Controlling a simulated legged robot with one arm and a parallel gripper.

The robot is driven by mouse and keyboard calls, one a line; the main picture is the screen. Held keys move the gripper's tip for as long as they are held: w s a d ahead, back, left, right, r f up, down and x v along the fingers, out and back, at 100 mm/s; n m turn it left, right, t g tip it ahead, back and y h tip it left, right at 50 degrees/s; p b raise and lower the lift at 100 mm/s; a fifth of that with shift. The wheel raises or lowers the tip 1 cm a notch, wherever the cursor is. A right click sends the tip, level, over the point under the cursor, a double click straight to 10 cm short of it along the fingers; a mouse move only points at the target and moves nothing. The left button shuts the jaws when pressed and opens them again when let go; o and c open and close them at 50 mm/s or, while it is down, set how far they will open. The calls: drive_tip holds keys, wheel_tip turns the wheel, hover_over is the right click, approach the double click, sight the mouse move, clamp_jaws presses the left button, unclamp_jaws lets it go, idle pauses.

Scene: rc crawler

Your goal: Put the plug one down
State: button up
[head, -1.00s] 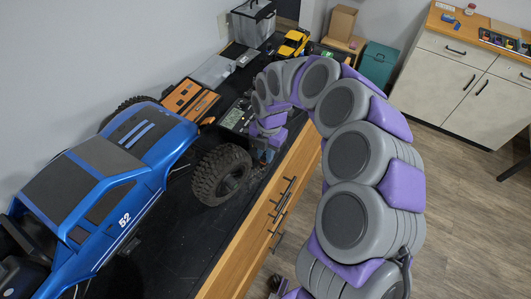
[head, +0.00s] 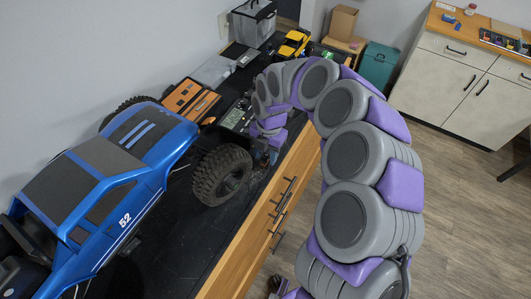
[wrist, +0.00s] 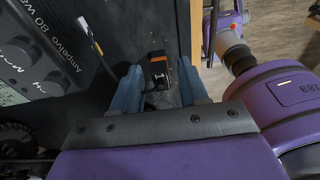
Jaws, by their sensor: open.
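In the wrist view, a small dark plug (wrist: 158,72) with an orange edge and a pale mark lies between and just beyond the two blue fingers. My gripper (wrist: 159,88) is open, one finger on each side of the plug, with gaps showing beside it. Whether the plug rests on the black bench top cannot be told for certain. In the head view, my gripper (head: 264,154) is low over the bench's front edge, right of the truck's wheel; the plug is too small to make out there.
A blue RC truck (head: 105,190) with a large tyre (head: 221,175) stands left of my gripper. A charger (wrist: 38,50) with knobs and a cable lies left in the wrist view. An orange-and-black case (head: 190,100) is behind. The wooden bench edge (wrist: 196,35) is close on the right.

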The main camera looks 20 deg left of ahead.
wheel_tip(320, 180, up, 12)
drive_tip(key=w, duration=0.1)
drive_tip(key=shift+w+f, duration=0.2)
drive_tip(key=shift+w, duration=0.05)
drive_tip(key=s+d+r+m, duration=0.4)
drive_tip(key=d+m, duration=0.4)
drive_tip(key=d, duration=0.2)
drive_tip(key=s+d+r+m, duration=0.5)
drive_tip(key=d+m, duration=0.2)
drive_tip(key=d, duration=0.3)
drive_tip(key=s+d+f+m, duration=0.1)
drive_tip(key=s+d+m, duration=0.6)
drive_tip(key=m, duration=0.3)
drive_tip(key=s+d+f+m, duration=0.2)
drive_tip(key=s+d+m, duration=0.6)
drive_tip(key=s+m, duration=0.2)
drive_tip(key=shift+f, duration=0.25)
